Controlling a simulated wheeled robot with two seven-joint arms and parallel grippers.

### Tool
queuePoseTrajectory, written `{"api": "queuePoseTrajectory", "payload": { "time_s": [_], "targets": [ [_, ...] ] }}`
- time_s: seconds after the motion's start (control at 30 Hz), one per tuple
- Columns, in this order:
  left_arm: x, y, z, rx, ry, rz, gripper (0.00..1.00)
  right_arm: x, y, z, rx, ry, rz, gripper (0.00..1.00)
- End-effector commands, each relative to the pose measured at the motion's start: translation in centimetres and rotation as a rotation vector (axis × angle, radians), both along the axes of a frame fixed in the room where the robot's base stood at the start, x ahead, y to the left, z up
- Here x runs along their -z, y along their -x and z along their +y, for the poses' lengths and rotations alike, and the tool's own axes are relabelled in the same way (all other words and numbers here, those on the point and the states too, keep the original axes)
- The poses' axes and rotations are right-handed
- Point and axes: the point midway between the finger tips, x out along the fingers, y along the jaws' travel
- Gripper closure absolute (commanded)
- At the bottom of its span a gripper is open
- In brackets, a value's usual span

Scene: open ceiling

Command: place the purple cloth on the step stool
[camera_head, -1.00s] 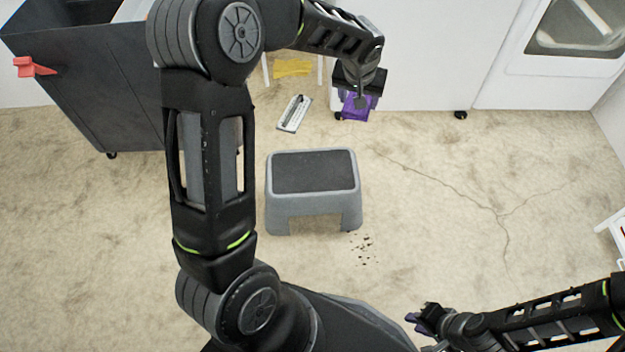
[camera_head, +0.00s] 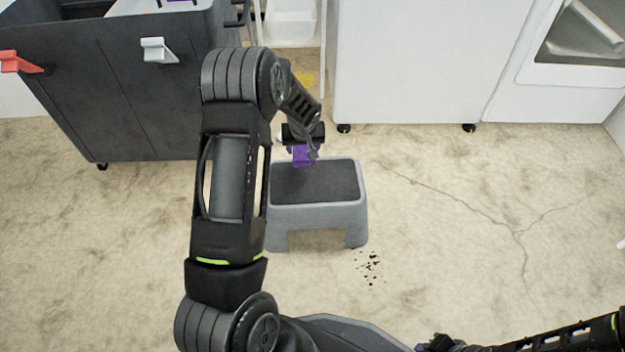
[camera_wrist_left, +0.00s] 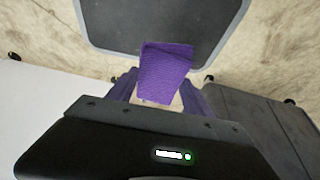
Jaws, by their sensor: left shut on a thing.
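The purple cloth (camera_head: 303,156) hangs from my left gripper (camera_head: 303,147), which is shut on it. In the head view they are over the back edge of the step stool (camera_head: 318,183), a grey stool with a dark top. In the left wrist view the cloth (camera_wrist_left: 165,72) hangs between the purple fingers, overlapping the edge of the stool top (camera_wrist_left: 160,22). I cannot tell whether the cloth touches the stool. My right gripper (camera_head: 440,343) is at the bottom edge, partly cut off; its jaws are unclear.
A dark grey cart (camera_head: 120,90) with red and white handles stands at the back left. A white cabinet (camera_head: 420,60) on casters and a white appliance (camera_head: 560,75) stand behind. The floor right of the stool is clear, apart from dark specks (camera_head: 370,265) and cracks.

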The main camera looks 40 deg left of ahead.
Motion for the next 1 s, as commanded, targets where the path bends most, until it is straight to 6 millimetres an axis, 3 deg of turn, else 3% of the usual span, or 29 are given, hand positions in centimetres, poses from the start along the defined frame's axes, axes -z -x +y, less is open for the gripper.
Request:
{"api": "queuePoseTrajectory", "payload": {
  "time_s": [0.3,0.67,1.0],
  "targets": [
    [4.7,0.0,0.0,0.000,0.001,0.001,0.80,2.2,-0.3,0.1,0.004,0.001,-0.008,0.77],
    [5.0,0.0,0.0,0.001,0.000,0.001,0.80,2.2,-0.4,0.1,0.005,0.002,-0.010,0.77],
    [9.7,0.0,0.0,0.001,0.000,0.001,0.80,4.1,-0.7,-0.1,0.007,-0.002,-0.012,0.77]
  ]
}}
